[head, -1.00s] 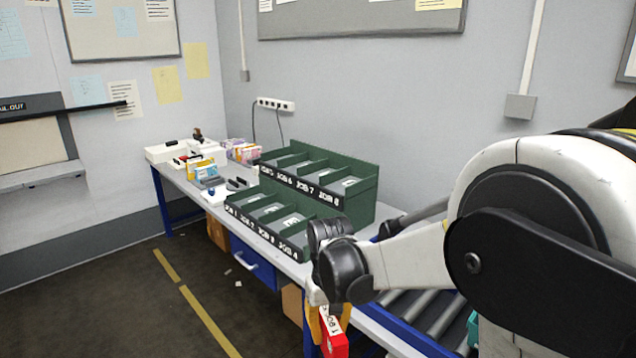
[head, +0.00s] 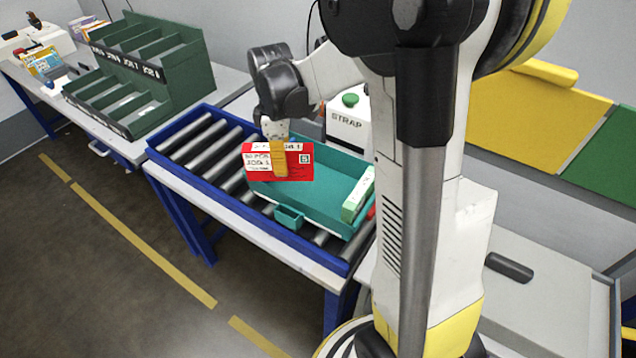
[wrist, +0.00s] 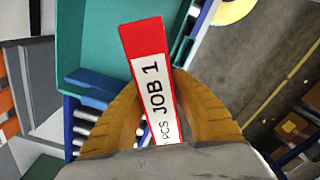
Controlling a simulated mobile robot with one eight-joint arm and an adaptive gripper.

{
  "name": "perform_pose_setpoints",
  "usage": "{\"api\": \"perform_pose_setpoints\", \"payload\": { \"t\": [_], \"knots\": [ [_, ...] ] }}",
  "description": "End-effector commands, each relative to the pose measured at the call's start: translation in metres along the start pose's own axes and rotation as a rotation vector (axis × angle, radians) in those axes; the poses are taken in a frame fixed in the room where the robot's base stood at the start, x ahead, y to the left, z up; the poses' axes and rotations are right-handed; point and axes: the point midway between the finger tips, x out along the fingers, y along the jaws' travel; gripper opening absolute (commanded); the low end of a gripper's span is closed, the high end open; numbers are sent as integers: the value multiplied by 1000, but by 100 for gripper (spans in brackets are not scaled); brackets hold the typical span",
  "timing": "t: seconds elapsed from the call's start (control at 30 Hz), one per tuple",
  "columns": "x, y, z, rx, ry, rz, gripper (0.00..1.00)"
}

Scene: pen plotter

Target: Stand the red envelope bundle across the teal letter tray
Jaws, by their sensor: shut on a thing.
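The red envelope bundle (head: 300,172) is upright, its broad face toward the head camera. Its white "JOB 1" label strip (wrist: 155,95) shows along the top edge in the wrist view. My gripper (head: 279,160) is shut on the bundle, with one orange finger across its near face. In the wrist view the two fingers (wrist: 162,108) pinch its sides. The teal letter tray (head: 322,203) lies on the roller conveyor; the bundle overlaps its left end in the head view. I cannot tell whether they touch. The tray also shows in the wrist view (wrist: 85,42).
A green-and-white bundle (head: 358,195) stands at the tray's right end, with something red beside it. The blue-railed roller conveyor (head: 205,160) has bare rollers at left. A white STRAP machine (head: 349,122) stands behind the tray. A green sorting rack (head: 150,75) is at far left.

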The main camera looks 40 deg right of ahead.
Motion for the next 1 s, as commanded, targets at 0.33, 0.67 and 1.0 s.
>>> {"api": "perform_pose_setpoints", "payload": {
  "t": [0.33, 0.67, 1.0],
  "knots": [
    [-29, 46, 82, -727, 0, 0, 0],
    [32, 59, 113, -1019, 0, 0, 0],
    [87, 59, 113, -1026, 0, 0, 0]
  ]
}}
